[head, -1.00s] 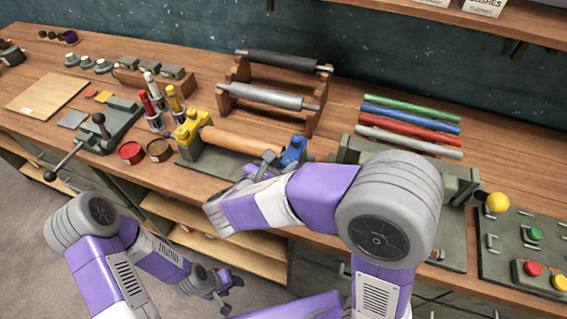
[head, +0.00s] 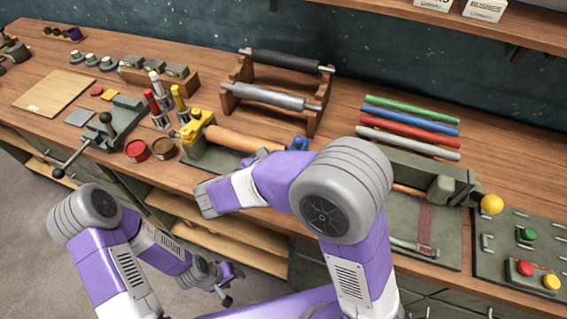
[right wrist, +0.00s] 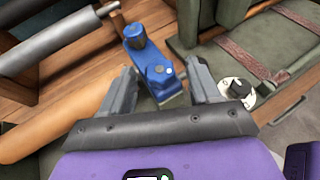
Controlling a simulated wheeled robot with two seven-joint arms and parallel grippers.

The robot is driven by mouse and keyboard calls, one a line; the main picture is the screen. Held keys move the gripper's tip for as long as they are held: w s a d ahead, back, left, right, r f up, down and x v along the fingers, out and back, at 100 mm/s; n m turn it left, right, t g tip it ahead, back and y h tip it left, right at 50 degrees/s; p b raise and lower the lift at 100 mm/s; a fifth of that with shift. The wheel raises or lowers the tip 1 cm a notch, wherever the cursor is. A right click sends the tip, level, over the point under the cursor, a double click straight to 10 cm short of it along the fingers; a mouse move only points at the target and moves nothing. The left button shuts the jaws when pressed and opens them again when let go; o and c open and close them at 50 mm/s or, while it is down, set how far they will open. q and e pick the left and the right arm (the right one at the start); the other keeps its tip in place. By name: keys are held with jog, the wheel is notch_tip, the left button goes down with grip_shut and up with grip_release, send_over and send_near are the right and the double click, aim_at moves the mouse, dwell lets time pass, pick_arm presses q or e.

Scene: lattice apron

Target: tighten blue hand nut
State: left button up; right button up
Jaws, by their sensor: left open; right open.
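The blue end block (head: 299,143) shows partly in the head view, at the right end of a wooden roller, behind my right arm. In the right wrist view the blue block (right wrist: 152,68) lies just beyond and between my fingertips, with a round ribbed blue knob, which looks like the hand nut (right wrist: 134,35), on its far end. My right gripper (right wrist: 160,78) is open and empty, its two fingers on either side of the block's near end; I cannot tell whether they touch it. My left gripper (head: 226,283) is open and empty, low in front of the bench.
The wooden roller (head: 235,140) runs from a yellow end block (head: 196,127) to the blue one. A rack with a grey roller (head: 270,97) stands behind. Coloured rods (head: 410,122) and a green press (head: 425,172) are to the right. Ink tins (head: 137,150) sit to the left.

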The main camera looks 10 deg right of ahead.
jog(key=p+v, duration=0.1)
jog(key=v, duration=0.6)
jog(key=shift+a, duration=0.25)
jog(key=shift+s, duration=0.15)
